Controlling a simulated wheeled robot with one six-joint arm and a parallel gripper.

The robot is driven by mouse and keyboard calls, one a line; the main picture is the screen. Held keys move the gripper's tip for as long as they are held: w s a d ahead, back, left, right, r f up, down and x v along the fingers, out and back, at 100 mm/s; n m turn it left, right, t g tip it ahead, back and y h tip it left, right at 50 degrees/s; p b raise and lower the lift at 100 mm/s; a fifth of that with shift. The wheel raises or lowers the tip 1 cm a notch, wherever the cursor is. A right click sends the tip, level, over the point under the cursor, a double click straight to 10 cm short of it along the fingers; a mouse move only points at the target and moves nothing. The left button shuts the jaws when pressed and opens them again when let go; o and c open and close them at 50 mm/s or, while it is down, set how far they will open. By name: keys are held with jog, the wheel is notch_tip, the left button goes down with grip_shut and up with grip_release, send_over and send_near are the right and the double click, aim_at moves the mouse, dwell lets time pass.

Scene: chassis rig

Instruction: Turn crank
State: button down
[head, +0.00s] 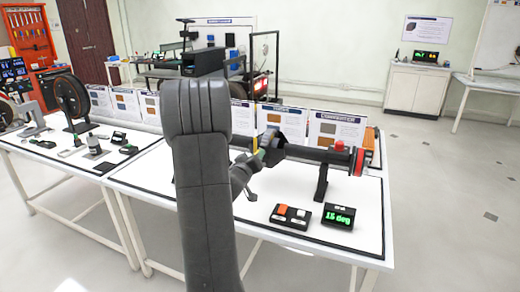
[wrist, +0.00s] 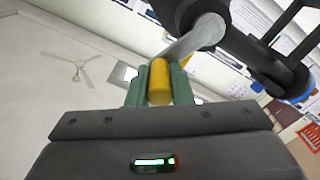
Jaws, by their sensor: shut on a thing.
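The crank's yellow handle (wrist: 158,82) sits between the two green fingers of my gripper (wrist: 159,85) in the wrist view. The fingers are shut on it. A grey crank arm (wrist: 196,37) runs from the handle up to a dark round hub. In the head view the yellow handle (head: 256,138) stands up from my gripper (head: 260,157), at the left of a dark horizontal shaft (head: 310,153). My own arm hides part of the rig. A small display (head: 338,216) shows green digits that look like "15 deg".
The white table (head: 300,240) carries a black stand under the shaft and a control box (head: 290,215) with an orange button. Several upright cards line the table's back edge. A second table with a large black wheel (head: 72,97) stands at left. Open floor lies at right.

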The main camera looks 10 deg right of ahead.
jog(key=shift+w+a+r+n+p, duration=0.15)
jog(key=shift+w+a+n+p, duration=0.3)
jog(key=shift+n+p, duration=0.55)
jog(key=shift+w+a+r+n+p, duration=0.2)
jog(key=shift+a+n+p, duration=0.3)
jog(key=shift+n+p, duration=0.45)
jog(key=shift+f, duration=0.1)
jog(key=c, duration=1.3)
grip_release()
jog(key=shift+a, duration=0.1)
jog(key=b+v, duration=0.2)
jog(key=v, duration=1.1)
jog(key=shift+s+a, duration=0.25)
jog(key=shift+s, duration=0.1)
